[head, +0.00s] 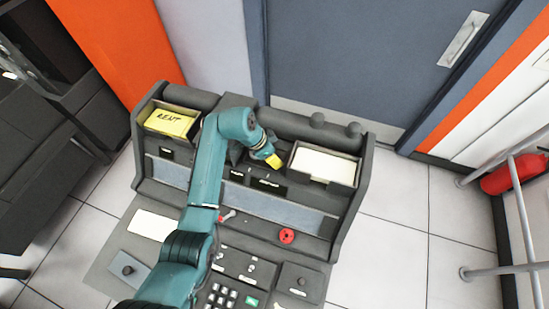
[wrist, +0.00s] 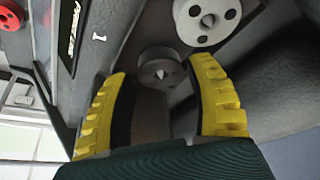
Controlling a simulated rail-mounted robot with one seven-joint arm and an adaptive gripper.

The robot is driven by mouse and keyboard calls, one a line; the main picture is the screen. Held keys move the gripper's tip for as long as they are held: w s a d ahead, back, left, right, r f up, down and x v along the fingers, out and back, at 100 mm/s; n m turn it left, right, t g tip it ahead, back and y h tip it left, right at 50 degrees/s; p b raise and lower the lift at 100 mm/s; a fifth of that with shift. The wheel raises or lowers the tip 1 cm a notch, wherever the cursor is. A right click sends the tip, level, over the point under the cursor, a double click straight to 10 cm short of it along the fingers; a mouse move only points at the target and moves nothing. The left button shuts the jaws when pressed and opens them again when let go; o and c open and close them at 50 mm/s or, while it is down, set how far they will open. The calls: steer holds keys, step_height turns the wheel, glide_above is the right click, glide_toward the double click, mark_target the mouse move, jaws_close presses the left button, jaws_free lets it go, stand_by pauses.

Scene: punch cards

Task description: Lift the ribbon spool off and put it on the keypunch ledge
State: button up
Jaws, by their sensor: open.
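My gripper (head: 273,160) is over the upper panel of the grey keypunch (head: 345,215), left of the white card tray. In the wrist view its yellow fingers (wrist: 160,70) are apart, with nothing held between them. A light grey disc with round holes (wrist: 207,17), which looks like the ribbon spool, lies beyond the right fingertip. In the head view my arm and gripper hide both pieces. A pale grey-blue strip (head: 290,212), perhaps the ledge, crosses the keypunch front.
A tray with a yellow "RENT" card (head: 172,121) is at the left, a tray of white cards (head: 322,165) at the right. A red ring-shaped piece (head: 287,236) and a keypad (head: 219,297) are lower down.

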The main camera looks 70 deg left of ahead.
steer(key=shift+w+f, duration=0.3)
steer(key=shift+f, duration=0.35)
steer(key=c, duration=0.7)
steer(key=shift+r+p, duration=2.75)
steer(key=shift+r, duration=4.3)
